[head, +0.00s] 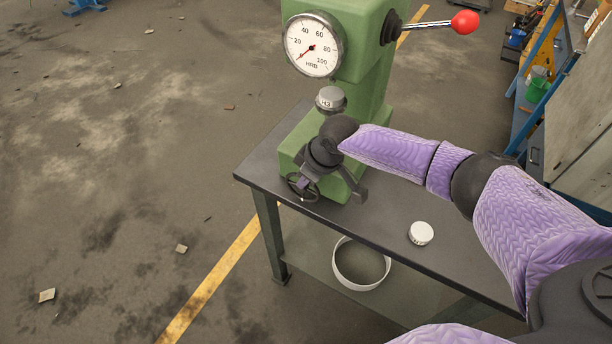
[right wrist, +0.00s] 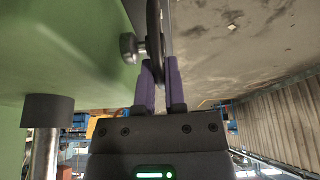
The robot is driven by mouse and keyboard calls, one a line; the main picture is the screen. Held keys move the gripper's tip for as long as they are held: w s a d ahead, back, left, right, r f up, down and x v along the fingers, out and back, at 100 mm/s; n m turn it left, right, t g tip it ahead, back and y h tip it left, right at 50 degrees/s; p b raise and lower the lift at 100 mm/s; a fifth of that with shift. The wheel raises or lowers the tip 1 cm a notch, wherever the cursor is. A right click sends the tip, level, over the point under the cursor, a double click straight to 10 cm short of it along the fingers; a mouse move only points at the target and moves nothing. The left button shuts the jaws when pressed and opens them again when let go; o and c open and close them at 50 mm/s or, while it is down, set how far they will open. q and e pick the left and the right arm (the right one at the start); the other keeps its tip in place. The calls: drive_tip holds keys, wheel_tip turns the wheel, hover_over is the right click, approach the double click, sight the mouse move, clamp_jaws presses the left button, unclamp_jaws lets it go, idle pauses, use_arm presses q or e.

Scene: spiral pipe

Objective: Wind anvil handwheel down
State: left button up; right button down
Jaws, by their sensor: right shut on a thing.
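The anvil handwheel (head: 291,188) is a small dark spoked wheel at the front foot of the green tester (head: 372,75), low over the bench edge. My right gripper (head: 306,187) is shut on its rim. In the right wrist view the purple fingers (right wrist: 161,88) close on either side of the dark wheel rim (right wrist: 154,38), which shows edge-on beside the green body. My left gripper is out of view.
The dial (head: 313,45) needle points to the low end. A lever with a red knob (head: 465,22) sticks out right. A white-topped disc (head: 421,233) lies on the dark bench (head: 385,232). A white ring-shaped container (head: 340,277) is on the lower shelf. Floor at left is open.

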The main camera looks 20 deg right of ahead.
drive_tip(key=shift+w, duration=0.1)
drive_tip(key=shift+w+a+g+h, duration=0.15)
drive_tip(key=shift+a+g+h, duration=0.05)
drive_tip(key=shift+g+h, duration=0.2)
drive_tip(key=shift+w+a+g+h+b, duration=0.2)
drive_tip(key=shift+g+h+b, duration=0.15)
drive_tip(key=shift+g, duration=0.25)
drive_tip(key=g+b, duration=0.1)
drive_tip(key=b, duration=0.1)
drive_tip(key=g+h+b, duration=0.1)
drive_tip(key=b, duration=0.1)
drive_tip(key=w+h+b, duration=0.1)
drive_tip(key=b, duration=0.1)
drive_tip(key=shift+a+f+g, duration=0.3)
drive_tip(key=shift+f+g, duration=0.05)
drive_tip(key=shift+g, duration=0.05)
drive_tip(key=shift+r+g+h+b, duration=0.15)
drive_tip(key=shift+g+h+b, duration=0.25)
drive_tip(key=shift+b, duration=0.3)
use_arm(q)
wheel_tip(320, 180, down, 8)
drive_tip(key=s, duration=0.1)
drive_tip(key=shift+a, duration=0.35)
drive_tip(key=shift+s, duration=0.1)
use_arm(e)
drive_tip(key=shift+r, duration=0.1)
drive_tip(key=c, duration=0.7)
unclamp_jaws()
drive_tip(key=shift+a, duration=0.1)
